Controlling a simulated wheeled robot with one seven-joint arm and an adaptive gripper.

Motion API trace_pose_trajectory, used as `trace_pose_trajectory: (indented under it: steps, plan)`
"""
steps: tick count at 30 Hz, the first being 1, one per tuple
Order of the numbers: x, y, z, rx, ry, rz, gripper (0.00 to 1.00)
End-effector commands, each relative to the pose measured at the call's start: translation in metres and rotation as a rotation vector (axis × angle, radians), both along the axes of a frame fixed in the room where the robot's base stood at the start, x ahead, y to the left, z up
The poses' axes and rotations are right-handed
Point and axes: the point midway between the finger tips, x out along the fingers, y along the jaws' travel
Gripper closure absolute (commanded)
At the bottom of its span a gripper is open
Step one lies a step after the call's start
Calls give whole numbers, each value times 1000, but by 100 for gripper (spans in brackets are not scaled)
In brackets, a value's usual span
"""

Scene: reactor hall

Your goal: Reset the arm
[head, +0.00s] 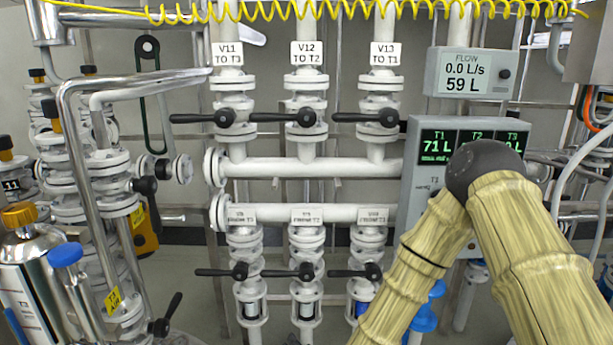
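My arm (526,262) is in the head view at the lower right. It has wrinkled, yellowish covered links that meet at a dark rounded joint (486,166). The joint is in front of the T1/T2/T3 display and hides part of it. Both links run down out of the picture at the bottom edge. My gripper is outside the picture, so its opening and anything in it cannot be seen.
White pipes labelled V11 (227,54), V12 (305,53) and V13 (385,54) carry black levers. More levers sit below. A flow meter (471,73) reads 0.0 L/s, 59 L; the tank display (438,146) shows T1 at 71. Metal cylinders (30,275) stand lower left.

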Motion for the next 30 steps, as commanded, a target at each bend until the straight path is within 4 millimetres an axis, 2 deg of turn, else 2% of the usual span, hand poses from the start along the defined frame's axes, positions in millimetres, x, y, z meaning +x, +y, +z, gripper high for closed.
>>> trace_pose_trajectory:
  steps: [1, 6, 12, 15, 21, 24, 27, 30]
  plan:
    - [-18, -12, -21, -46, 53, 19, 58]
    - [-80, -54, -85, -191, 229, 89, 58]
    - [-163, -111, -141, -346, 441, 176, 58]
    - [-208, -141, -161, -418, 551, 220, 58]
    - [-297, -201, -181, -539, 764, 306, 58]
    - [-330, -223, -183, -579, 846, 338, 58]
    - [-352, -238, -183, -605, 901, 360, 58]
    - [-363, -245, -183, -618, 929, 370, 58]
